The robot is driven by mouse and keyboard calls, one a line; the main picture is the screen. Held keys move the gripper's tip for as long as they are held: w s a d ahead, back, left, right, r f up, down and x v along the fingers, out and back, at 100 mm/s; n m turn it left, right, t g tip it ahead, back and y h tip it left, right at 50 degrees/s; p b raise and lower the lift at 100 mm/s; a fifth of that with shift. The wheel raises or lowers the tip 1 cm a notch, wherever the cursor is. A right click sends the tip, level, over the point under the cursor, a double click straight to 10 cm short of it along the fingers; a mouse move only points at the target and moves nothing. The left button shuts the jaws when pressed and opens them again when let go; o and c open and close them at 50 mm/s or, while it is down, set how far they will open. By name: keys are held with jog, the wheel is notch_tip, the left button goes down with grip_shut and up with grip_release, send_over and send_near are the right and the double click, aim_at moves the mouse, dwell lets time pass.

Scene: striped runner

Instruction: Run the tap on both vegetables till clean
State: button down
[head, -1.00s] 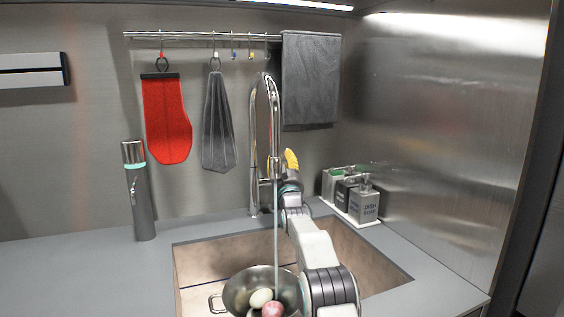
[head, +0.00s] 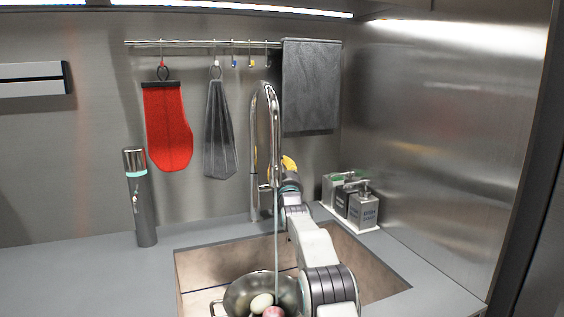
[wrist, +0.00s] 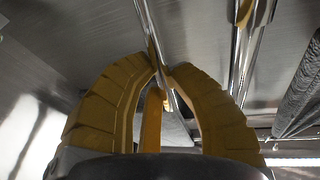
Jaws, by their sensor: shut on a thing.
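The tall chrome tap (head: 253,150) stands behind the sink, and a thin stream of water (head: 277,240) falls from its spout. A metal bowl with a side handle (head: 237,298) sits in the sink (head: 205,265) under the stream. In it lie a pale whitish vegetable (head: 262,302) and a pinkish-red vegetable (head: 273,312), both partly cut off by the frame's lower edge. My gripper (head: 279,165), with yellow fingers, is at the tap's side. In the wrist view my gripper (wrist: 161,70) is shut on a thin metal rod, the tap lever (wrist: 148,32).
Soap dispensers (head: 362,207) stand on a white tray right of the tap. A grey cylinder (head: 141,200) stands on the counter at left. The left counter is mostly clear.

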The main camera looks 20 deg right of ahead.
jog(key=shift+a+r, duration=0.1)
jog(key=shift+r, duration=0.1)
jog(key=c, duration=1.1)
grip_release()
jog(key=shift+f, duration=0.1)
jog(key=shift+f+b, duration=0.15)
jog(key=shift+b, duration=0.2)
